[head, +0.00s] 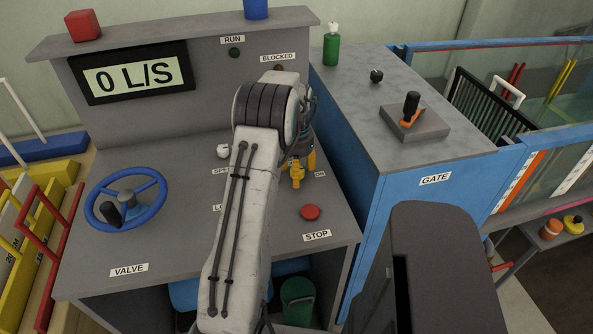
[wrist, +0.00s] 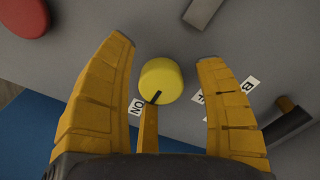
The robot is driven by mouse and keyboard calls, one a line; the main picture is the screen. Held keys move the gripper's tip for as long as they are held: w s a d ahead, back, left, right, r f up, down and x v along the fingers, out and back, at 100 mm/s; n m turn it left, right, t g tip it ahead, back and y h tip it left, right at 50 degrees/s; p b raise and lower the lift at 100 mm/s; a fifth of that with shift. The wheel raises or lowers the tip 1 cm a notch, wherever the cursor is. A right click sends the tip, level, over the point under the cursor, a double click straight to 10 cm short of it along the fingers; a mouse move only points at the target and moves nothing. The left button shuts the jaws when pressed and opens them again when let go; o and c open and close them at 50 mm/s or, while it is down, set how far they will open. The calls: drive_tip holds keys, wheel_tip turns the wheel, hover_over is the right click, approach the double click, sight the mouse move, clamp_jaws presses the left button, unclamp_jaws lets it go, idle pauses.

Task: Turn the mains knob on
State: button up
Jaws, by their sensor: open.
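The mains knob is a round yellow knob (wrist: 160,76) with a dark mark at its lower edge in the wrist view. The mark lies nearer the ON label (wrist: 137,106) than a partly hidden label showing an F (wrist: 202,97). My gripper (wrist: 168,55) is open, one finger left and one right of the knob, with visible gaps on both sides. A narrow yellow bar shows just below the knob. In the head view, my gripper (head: 298,170) is over the desk panel, where the arm and fingers hide the knob.
A red STOP button (head: 311,212) sits close in front of my gripper. A blue valve wheel (head: 126,199) is at the left. The display (head: 132,77) reads 0 L/S. A dark lever (wrist: 289,127) lies right of the fingers. A gate box (head: 408,110) stands right.

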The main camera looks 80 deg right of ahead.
drive_tip(key=shift+r, duration=0.15)
wheel_tip(320, 180, up, 12)
idle(0.5)
drive_tip(key=shift+f, duration=0.2)
idle(0.6)
